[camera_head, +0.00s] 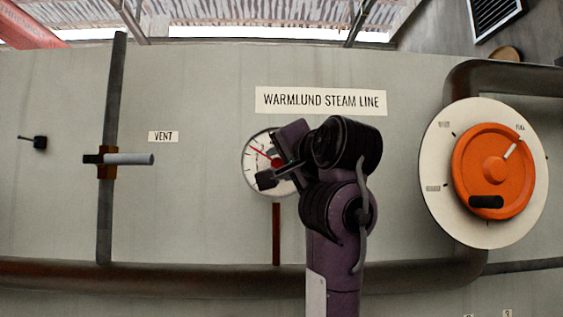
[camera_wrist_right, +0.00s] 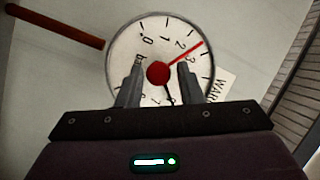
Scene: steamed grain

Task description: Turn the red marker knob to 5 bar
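The round white gauge (camera_head: 255,145) is on the grey wall panel, partly hidden by my right gripper (camera_head: 275,161). A dark needle (camera_wrist_right: 169,93) points down from the centre. My right gripper (camera_wrist_right: 160,66) is open, one finger on each side of the knob, with a visible gap on both sides. My left gripper is not in view.
A large orange handwheel (camera_head: 465,165) on a white disc stands at the right. A vent lever (camera_head: 130,159) is on a vertical pipe at the left. A thick pipe (camera_head: 180,275) runs along the bottom. The panel between vent and gauge is clear.

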